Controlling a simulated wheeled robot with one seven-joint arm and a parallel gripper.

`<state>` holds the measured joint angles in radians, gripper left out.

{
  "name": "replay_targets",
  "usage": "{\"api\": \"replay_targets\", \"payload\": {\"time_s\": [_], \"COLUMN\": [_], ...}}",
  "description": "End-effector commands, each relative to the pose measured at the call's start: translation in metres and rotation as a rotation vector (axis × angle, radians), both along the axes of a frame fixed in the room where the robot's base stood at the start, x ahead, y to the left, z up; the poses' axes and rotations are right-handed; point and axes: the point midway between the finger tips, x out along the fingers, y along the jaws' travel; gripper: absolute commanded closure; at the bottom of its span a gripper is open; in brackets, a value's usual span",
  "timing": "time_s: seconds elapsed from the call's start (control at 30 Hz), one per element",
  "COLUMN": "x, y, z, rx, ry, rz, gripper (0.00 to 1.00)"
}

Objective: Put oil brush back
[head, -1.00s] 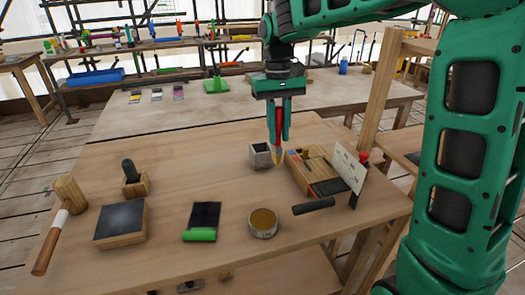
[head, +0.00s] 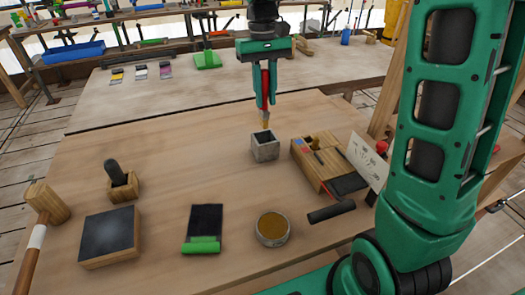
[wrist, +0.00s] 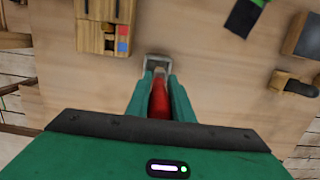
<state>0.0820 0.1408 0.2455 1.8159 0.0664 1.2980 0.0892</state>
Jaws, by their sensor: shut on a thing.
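My gripper (head: 265,103) is shut on the oil brush (head: 266,82), which has a red handle and a tan tip pointing down. The brush hangs upright, its tip at the height of the far rim of a small grey square cup (head: 265,150) in the head view. I cannot tell whether the tip is over the opening or just behind it. In the wrist view the red handle (wrist: 159,100) lies between the fingers, and the grey cup (wrist: 146,72) shows just beyond them. The brush tip is hidden there.
A wooden box with compartments (head: 308,172) stands right of the cup, with a white card (head: 367,160) beside it. A round tin (head: 272,229), a black-and-green scraper (head: 203,228), a dark block (head: 108,238) and a mallet (head: 45,202) lie nearer.

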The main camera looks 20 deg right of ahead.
Motion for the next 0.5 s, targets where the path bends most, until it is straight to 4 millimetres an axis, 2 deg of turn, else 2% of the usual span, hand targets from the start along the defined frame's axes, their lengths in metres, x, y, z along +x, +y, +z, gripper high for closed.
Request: {"api": "replay_targets", "payload": {"time_s": [0.17,0.5], "x": [0.000,-0.001], "y": [-0.005,-0.007], "z": [-0.003,-0.055], "rx": [0.000,0.000], "ry": [0.001,0.003], "rz": [-0.007,-0.010], "gripper": [1.00,1.00]}}
